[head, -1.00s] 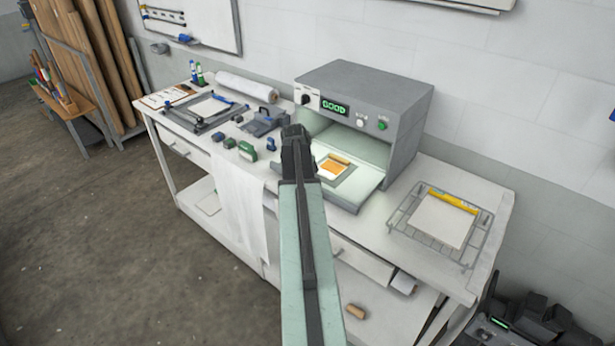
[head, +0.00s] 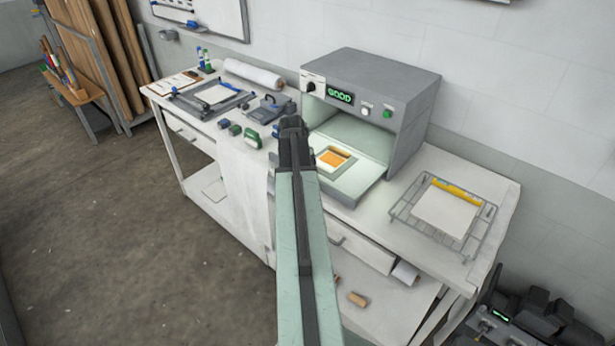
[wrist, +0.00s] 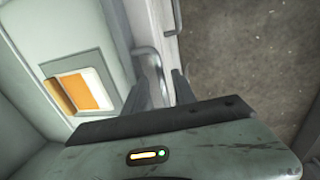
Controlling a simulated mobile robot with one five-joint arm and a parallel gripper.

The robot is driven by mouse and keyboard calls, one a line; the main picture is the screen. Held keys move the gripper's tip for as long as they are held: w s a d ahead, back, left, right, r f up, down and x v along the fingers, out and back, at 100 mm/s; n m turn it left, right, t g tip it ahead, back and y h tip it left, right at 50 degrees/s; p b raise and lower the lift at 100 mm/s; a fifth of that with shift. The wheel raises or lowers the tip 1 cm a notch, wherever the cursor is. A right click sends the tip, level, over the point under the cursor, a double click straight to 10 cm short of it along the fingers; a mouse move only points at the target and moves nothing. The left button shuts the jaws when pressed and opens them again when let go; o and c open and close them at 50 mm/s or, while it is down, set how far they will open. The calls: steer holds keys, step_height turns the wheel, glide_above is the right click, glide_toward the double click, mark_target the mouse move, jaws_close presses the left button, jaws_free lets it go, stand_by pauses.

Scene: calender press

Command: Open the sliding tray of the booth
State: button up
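The booth (head: 405,95) is a grey box on the bench with a green lit display reading GOOD. Its pale sliding tray (head: 362,186) sticks out of the open front, bearing a framed orange piece (head: 335,158). In the wrist view the tray (wrist: 112,55) fills the left side. Its curved metal handle (wrist: 147,60) runs down between my fingers. My gripper (wrist: 167,86) appears shut on this handle, its two fingers close on either side. In the head view my gripper (head: 292,128) is at the tray's front left, and my arm hides the handle.
A wire rack (head: 447,212) with a white sheet and yellow bar stands right of the booth. Small stamps and a grey tool (head: 268,108) lie to the left. A white cloth (head: 245,200) hangs over the bench front. The floor (head: 110,220) in front is clear.

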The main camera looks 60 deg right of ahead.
step_height(320, 180, up, 8)
steer(key=a+p, duration=0.1)
steer(key=p, duration=0.6)
steer(key=shift+a+p, duration=0.25)
steer(key=shift+p, duration=0.15)
steer(key=shift+w+f, duration=0.1)
steer(key=shift+f, duration=0.05)
